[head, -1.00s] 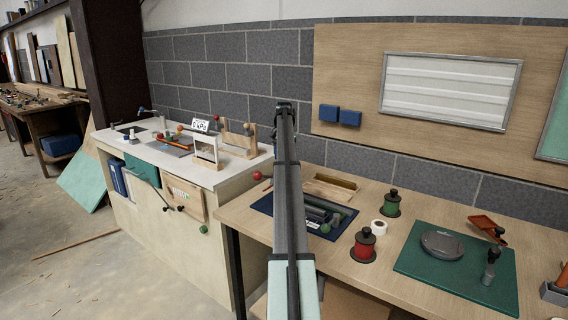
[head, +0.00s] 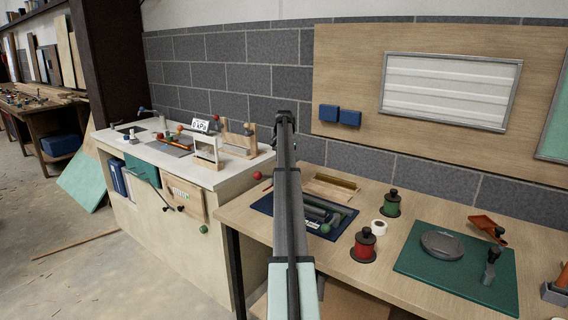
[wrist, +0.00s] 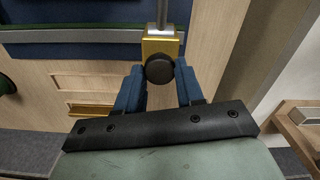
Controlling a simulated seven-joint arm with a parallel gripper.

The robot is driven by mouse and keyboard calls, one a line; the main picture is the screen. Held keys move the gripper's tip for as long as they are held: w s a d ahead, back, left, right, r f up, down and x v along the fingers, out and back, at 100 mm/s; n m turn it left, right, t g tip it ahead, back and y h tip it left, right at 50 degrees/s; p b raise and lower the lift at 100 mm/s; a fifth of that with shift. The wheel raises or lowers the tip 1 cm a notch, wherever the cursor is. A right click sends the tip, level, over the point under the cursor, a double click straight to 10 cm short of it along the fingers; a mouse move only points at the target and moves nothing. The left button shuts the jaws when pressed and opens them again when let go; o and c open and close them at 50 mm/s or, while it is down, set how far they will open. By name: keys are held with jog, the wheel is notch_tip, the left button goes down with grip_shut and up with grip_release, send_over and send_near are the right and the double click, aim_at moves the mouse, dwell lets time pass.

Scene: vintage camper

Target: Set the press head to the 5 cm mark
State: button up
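In the wrist view, a gold block (wrist: 160,44) sits on a thin grey rod (wrist: 162,12), with a round black knob (wrist: 159,70) facing me. I take the block to be the press head. My gripper (wrist: 160,78) has its two blue fingers apart, one on each side of the knob. Small gaps seem to show beside the knob; I cannot tell whether either finger touches it. No scale or 5 cm mark is readable. In the head view my arm covers the gripper and this block.
In the head view, a dark blue mat (head: 264,204) with dark bars lies on the wooden bench beside my arm. A white-topped counter (head: 190,168) stands left.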

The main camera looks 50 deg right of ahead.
grip_shut()
jog(key=s, duration=0.9)
jog(key=shift+s, duration=0.3)
jog(key=o, duration=0.6)
grip_release()
jog(key=shift+r, duration=0.1)
notch_tip(320, 180, up, 14)
jog(key=shift+f, duration=0.15)
